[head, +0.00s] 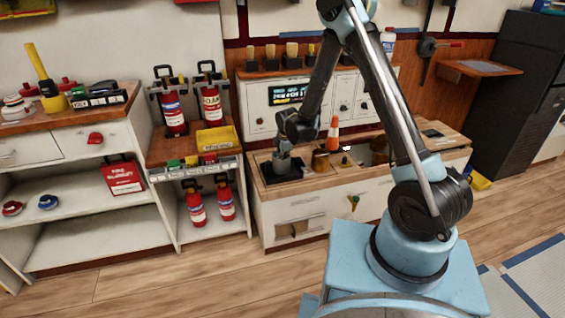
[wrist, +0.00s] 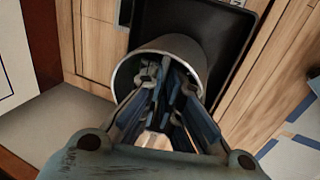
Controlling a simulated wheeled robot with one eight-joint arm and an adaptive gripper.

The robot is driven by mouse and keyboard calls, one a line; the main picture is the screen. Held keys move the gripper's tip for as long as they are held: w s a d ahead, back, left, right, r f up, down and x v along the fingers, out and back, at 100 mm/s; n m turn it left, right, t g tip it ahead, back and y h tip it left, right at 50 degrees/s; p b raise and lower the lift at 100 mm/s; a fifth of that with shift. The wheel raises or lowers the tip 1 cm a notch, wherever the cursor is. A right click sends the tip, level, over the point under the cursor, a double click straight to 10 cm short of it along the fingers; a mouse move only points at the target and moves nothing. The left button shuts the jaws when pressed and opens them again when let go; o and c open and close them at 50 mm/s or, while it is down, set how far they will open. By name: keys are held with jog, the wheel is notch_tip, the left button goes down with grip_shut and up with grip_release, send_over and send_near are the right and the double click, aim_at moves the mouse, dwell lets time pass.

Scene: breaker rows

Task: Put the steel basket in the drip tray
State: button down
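The steel basket (wrist: 181,46) is a grey, open-mouthed cylinder. In the wrist view its rim curves around the fingers of my gripper (wrist: 168,88), which reach into its mouth. The fingertips are hidden in the dark inside, so I cannot tell whether they press on the wall. In the head view the basket (head: 282,164) is directly below my gripper (head: 283,150). The black drip tray (head: 296,174) is set in the wooden counter under and beside the basket. It also shows in the wrist view (wrist: 228,30). I cannot tell whether the basket touches the tray.
A white panel with a display (head: 289,94) rises behind. A yellow bin (head: 217,138) and red extinguishers (head: 212,104) are on the shelf unit at left.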

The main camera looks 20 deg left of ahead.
jog(key=shift+f, duration=0.8)
jog(key=shift+f, duration=0.1)
jog(key=c, duration=1.8)
grip_release()
